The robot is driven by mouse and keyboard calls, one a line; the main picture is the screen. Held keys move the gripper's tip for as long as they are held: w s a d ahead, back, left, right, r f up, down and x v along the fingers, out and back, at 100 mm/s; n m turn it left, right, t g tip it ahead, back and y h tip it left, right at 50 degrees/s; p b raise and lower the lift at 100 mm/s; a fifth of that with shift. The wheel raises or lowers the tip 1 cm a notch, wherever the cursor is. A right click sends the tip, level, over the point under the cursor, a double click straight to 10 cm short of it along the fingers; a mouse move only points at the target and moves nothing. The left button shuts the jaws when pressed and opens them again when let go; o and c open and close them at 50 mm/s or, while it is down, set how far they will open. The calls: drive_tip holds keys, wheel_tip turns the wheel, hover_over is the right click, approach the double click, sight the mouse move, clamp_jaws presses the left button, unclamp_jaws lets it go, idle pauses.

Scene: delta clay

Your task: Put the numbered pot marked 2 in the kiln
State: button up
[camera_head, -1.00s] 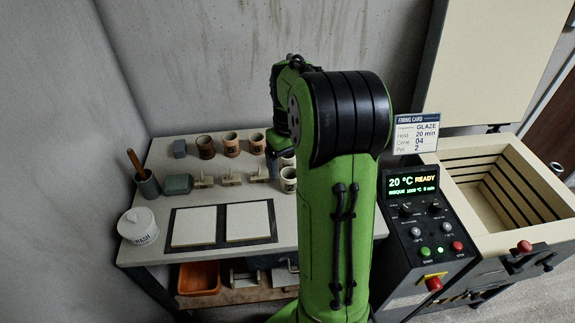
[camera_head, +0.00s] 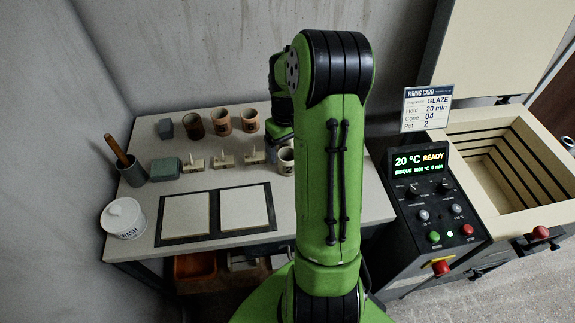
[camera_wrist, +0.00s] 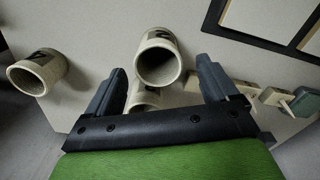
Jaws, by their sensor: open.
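My gripper (camera_wrist: 161,68) is open in the wrist view, with its fingers apart on either side of a pale pot (camera_wrist: 158,62). A second pale pot (camera_wrist: 145,97) is partly hidden behind the gripper, and a third (camera_wrist: 37,72) lies to the left of the fingers. The kiln (camera_head: 452,128) is at the right, lid raised and chamber empty.
Three brown pots (camera_head: 221,122) stand at the back of the table (camera_head: 300,222). Small stamps (camera_head: 224,159), a green block (camera_head: 165,169), a tool cup (camera_head: 132,174) and a white jar (camera_head: 123,218) are nearby. A firing card (camera_head: 427,108) reading pot 2 stands above the control panel (camera_head: 419,188).

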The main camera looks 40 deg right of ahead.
sight(287, 159)
wheel_tip(287, 159, down, 5)
drive_tip(key=shift+s+d+f+b, duration=0.1)
drive_tip(key=shift+b, duration=0.7)
drive_tip(key=c, duration=1.2)
wheel_tip(287, 159, up, 10)
drive_tip(key=p, duration=0.3)
